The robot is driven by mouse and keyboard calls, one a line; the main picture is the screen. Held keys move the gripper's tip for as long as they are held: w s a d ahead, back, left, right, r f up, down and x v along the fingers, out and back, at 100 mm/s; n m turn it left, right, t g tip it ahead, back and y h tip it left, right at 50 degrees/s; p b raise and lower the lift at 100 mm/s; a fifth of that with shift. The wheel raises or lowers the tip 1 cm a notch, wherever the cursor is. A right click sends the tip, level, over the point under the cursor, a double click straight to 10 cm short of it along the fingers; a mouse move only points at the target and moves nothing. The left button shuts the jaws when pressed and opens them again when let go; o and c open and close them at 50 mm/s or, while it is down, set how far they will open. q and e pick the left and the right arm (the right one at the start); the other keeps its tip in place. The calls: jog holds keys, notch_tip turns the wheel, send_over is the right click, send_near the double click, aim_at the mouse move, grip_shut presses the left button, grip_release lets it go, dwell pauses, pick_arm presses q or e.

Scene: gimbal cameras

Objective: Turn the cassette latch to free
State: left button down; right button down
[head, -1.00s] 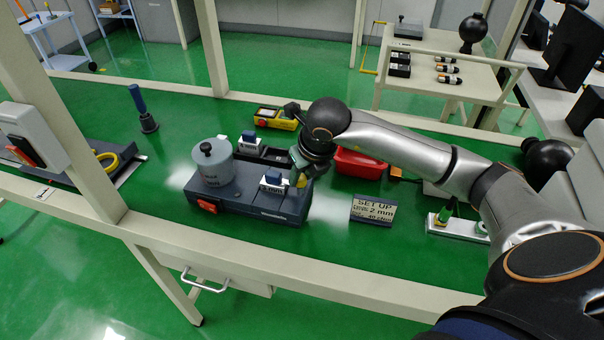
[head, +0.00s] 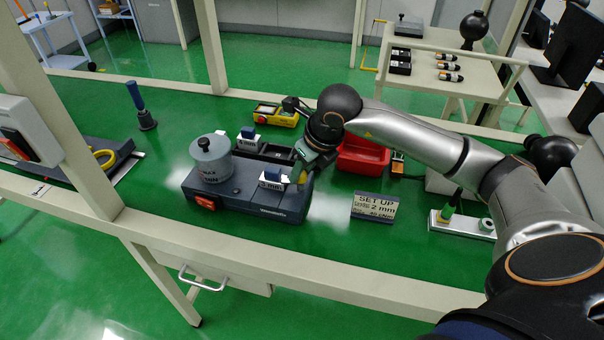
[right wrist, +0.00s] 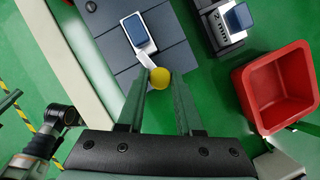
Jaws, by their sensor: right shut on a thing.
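The dark blue-grey machine (head: 245,206) stands on the green bench with a grey cylinder (head: 211,160) on its left part. The cassette (head: 272,179), a white block with a blue top, sits at its right end and also shows in the right wrist view (right wrist: 136,30). Beside it, in the right wrist view, is the latch: a pale lever (right wrist: 146,58) with a round yellow knob (right wrist: 160,77). My right gripper (head: 303,173) is over the machine's right end, shut on the yellow knob. In the head view the hand largely hides the knob. My left gripper is out of view.
A second cassette-like block (head: 248,138) and a red bin (head: 362,158) stand behind the machine. A yellow device (head: 276,115) is further back. A "SET UP 2 mm" sign (head: 375,206) stands to the right. A bench post (head: 72,110) rises at left.

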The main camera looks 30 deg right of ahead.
jog(key=shift+d+f+n+y+b, duration=0.1)
jog(key=shift+n+y+b, duration=0.35)
jog(key=shift+n, duration=0.45)
jog(key=shift+w+n+y+b, duration=0.1)
jog(key=shift+n+y+b, duration=0.25)
jog(key=shift+n, duration=0.65)
jog(key=n+g+y, duration=0.1)
jog(key=n, duration=0.2)
jog(key=shift+d+n, duration=0.1)
jog(key=shift+n, duration=0.2)
jog(key=n, duration=0.1)
jog(key=n+g, duration=0.1)
jog(key=shift+w+r+n+y, duration=0.1)
jog(key=shift+r+n+y, duration=0.1)
jog(key=shift+n+y, duration=0.15)
jog(key=n+g, duration=0.1)
jog(key=n, duration=0.2)
jog(key=shift+w+n+y, duration=0.1)
jog(key=shift+n+y, duration=0.15)
jog(key=shift+n, duration=0.1)
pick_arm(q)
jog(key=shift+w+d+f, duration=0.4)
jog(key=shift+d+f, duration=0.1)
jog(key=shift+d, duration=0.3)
pick_arm(e)
jog(key=shift+n+g, duration=0.5)
jog(key=shift+n, duration=0.2)
jog(key=shift+d, duration=0.1)
